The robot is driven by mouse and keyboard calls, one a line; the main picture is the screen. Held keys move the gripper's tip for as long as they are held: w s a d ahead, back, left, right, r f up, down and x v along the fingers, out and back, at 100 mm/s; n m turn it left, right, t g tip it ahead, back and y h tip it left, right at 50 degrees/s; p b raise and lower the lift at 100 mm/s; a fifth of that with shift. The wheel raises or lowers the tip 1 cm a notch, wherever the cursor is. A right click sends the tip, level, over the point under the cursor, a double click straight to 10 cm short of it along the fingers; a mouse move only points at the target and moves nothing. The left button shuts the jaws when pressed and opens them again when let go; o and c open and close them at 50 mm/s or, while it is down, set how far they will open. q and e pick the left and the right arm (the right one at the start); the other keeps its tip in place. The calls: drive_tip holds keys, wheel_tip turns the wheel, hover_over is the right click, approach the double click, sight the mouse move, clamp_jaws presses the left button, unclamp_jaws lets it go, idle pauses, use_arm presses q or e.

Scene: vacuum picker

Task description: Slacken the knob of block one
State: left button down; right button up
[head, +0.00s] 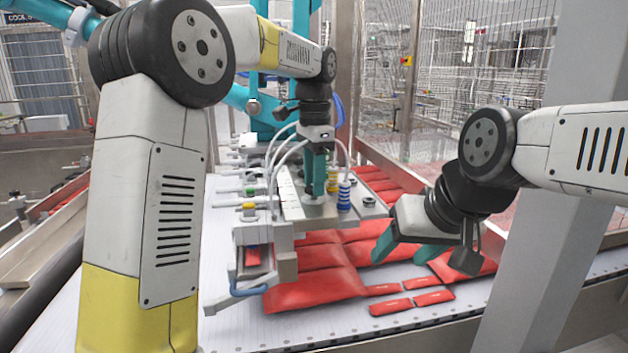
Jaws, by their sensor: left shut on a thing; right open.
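The vacuum picker head (308,208) is a metal plate with blocks, pale hoses and coloured fittings, hanging over red pouches. My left gripper (317,190) points down onto the plate and is shut on a small part there, which looks like a knob; the fingers hide most of it. Beside it stand a yellow ringed fitting (333,181) and a blue one (344,196). A dark round knob (370,202) sits on the plate's right end. I cannot read which block is number one. My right gripper (410,250) is open and empty, right of the head, low over the pouches.
Red pouches (318,289) lie on the white conveyor (275,335) under and in front of the head. A grey post (555,200) stands at the right, close to my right arm. Mesh fencing (470,80) closes off the back. A metal-edged chute lies at the left.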

use_arm(q)
drive_tip(key=n, duration=0.5)
drive_tip(key=shift+n, duration=0.3)
drive_tip(key=n, duration=1)
drive_tip(key=shift+n, duration=0.4)
drive_tip(key=n, duration=0.5)
drive_tip(key=shift+n, duration=0.3)
drive_tip(key=c, duration=0.9)
unclamp_jaws()
